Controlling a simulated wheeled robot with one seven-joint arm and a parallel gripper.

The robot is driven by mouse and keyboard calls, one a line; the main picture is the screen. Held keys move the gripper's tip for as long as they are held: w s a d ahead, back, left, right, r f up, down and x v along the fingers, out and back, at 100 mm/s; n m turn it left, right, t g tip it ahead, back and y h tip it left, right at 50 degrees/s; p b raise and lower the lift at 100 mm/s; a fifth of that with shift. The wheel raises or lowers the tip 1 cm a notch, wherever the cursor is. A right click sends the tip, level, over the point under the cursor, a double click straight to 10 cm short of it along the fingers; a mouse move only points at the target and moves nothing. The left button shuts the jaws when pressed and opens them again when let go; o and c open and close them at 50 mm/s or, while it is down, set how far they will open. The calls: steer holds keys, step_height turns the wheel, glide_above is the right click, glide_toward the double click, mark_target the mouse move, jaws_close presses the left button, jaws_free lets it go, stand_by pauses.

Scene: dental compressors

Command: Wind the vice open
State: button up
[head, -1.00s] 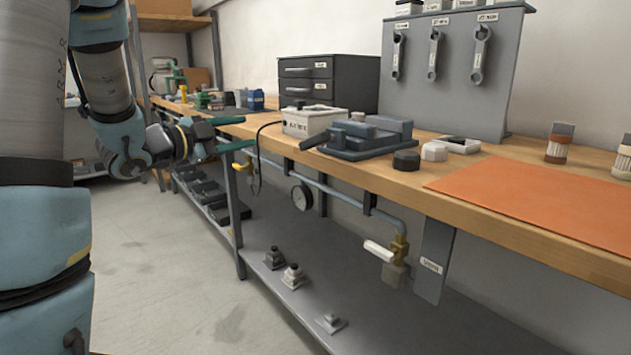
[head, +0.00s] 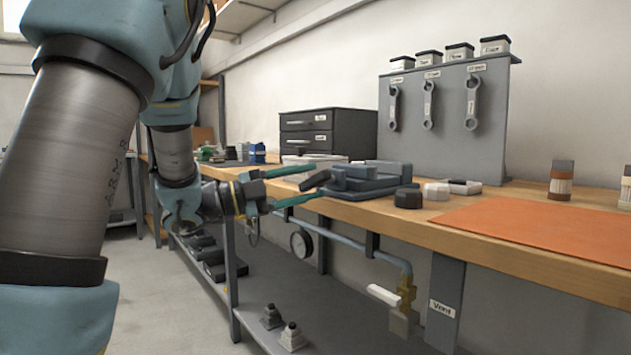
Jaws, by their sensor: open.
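The blue-grey vice (head: 368,183) sits on the wooden bench near its front edge. A dark handle (head: 314,181) sticks out from its left side, toward the bench edge. My gripper (head: 317,179) is open, its two green fingers pointing right at the vice. In this view the handle's end appears between the fingertips, one finger above and one below. I cannot tell whether either finger touches it.
A pale box (head: 312,158) stands just behind the upper finger. An orange mat (head: 540,233) covers the bench at right. Below the bench edge run a pipe and a gauge (head: 301,243).

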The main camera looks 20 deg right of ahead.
steer(key=shift+s+d+r, duration=0.1)
steer(key=shift+d+r, duration=0.05)
steer(key=shift+d, duration=0.9)
jaws_close()
